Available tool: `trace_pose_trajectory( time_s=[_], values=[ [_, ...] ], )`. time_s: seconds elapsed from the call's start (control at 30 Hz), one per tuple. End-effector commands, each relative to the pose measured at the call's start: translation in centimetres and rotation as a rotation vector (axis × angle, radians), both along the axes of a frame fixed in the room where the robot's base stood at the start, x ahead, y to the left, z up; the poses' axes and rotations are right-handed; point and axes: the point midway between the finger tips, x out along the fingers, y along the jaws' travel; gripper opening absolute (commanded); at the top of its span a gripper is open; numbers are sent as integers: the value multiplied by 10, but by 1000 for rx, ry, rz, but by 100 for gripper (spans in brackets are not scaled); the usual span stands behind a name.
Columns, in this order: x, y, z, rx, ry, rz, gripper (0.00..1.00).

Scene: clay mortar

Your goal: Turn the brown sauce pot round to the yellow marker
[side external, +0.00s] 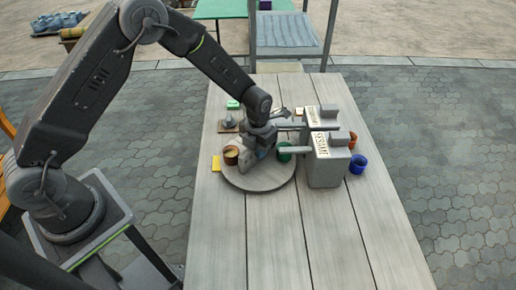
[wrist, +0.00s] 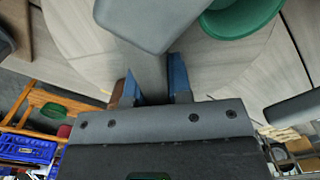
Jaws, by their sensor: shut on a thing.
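A round wooden turntable (side external: 262,182) lies on the table. The brown sauce pot (side external: 231,155), with pale contents, stands at its left edge, close to the yellow marker (side external: 215,163) on the table. A green pot (side external: 284,153) stands on its right side and also shows at the top of the wrist view (wrist: 240,16). My gripper (side external: 258,153) is low over the turntable's middle, between the two pots. In the wrist view its blue fingers (wrist: 158,84) are shut on a grey upright piece (wrist: 150,66), seemingly the turntable's handle. A brown patch beside the left finger is mostly hidden.
Two grey dispensers (side external: 328,168) with SESAME labels stand right of the turntable, their arms reaching toward it. An orange pot (side external: 352,140) and a blue pot (side external: 358,164) stand beyond them. The table's front is clear.

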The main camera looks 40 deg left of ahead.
Motion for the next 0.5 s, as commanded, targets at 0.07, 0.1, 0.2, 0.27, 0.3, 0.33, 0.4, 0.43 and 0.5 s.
trace_pose_trajectory(
  time_s=[0.07, 0.1, 0.2, 0.27, 0.3, 0.33, 0.4, 0.43, 0.5],
  values=[
    [0, -1, 1, 2, -1, -17, 0],
    [0, -1, 1, 2, -1, -21, 0],
    [0, -1, 1, 2, -1, -30, 0],
    [0, -1, 1, 2, -1, -33, 0],
    [0, -1, 1, 2, -1, -34, 0],
    [0, -2, 1, 2, -2, -35, 0],
    [0, -2, 1, 2, -2, -36, 0],
    [0, -2, 1, 2, -2, -36, 0],
    [0, -2, 1, 2, -2, -36, 0]
  ],
)
